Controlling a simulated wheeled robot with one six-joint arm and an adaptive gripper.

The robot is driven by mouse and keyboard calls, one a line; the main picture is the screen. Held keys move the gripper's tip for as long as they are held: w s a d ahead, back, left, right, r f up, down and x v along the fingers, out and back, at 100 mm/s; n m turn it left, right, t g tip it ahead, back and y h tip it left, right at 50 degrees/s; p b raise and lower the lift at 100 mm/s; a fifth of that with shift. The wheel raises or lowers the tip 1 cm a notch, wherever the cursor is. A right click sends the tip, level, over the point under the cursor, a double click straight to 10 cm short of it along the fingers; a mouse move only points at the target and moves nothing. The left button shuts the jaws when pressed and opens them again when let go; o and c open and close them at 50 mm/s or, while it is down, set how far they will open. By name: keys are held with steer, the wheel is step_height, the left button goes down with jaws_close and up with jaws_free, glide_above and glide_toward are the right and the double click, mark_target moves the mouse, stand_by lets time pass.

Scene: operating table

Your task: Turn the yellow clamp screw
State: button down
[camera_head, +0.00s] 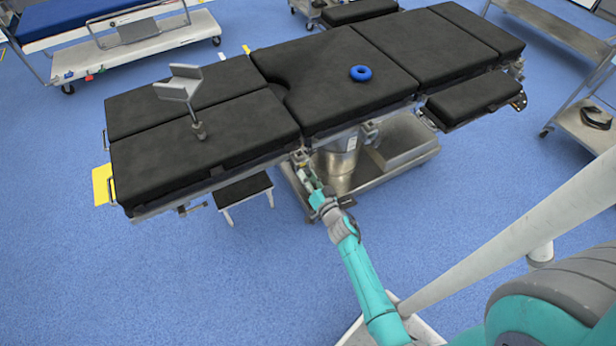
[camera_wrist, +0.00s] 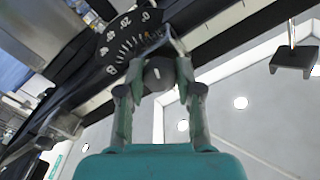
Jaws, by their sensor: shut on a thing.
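The operating table (camera_head: 205,100) has black pads and a metal side rail. My gripper (camera_head: 301,160) is at the near side rail, just below the pads' edge, near the middle of the table. In the wrist view my gripper (camera_wrist: 157,82) has its two fingers on either side of a round dark-grey knob (camera_wrist: 158,72) and is shut on it. A black dial with white degree marks (camera_wrist: 125,42) lies right behind the knob. No yellow shows on the knob; I cannot tell if it is the clamp screw. In the head view the knob is too small to make out.
A blue ring (camera_head: 360,73) and a grey support on a post (camera_head: 183,85) are on the pads. A small black-topped step (camera_head: 243,190) stands below the table, left of my gripper. A yellow panel (camera_head: 102,185) is at the left end.

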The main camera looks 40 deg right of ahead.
steer(key=shift+f, duration=0.1)
steer(key=c, duration=0.8)
jaws_free()
steer(key=shift+o, duration=0.2)
steer(key=v, duration=1.2)
steer(key=shift+s+a, duration=0.1)
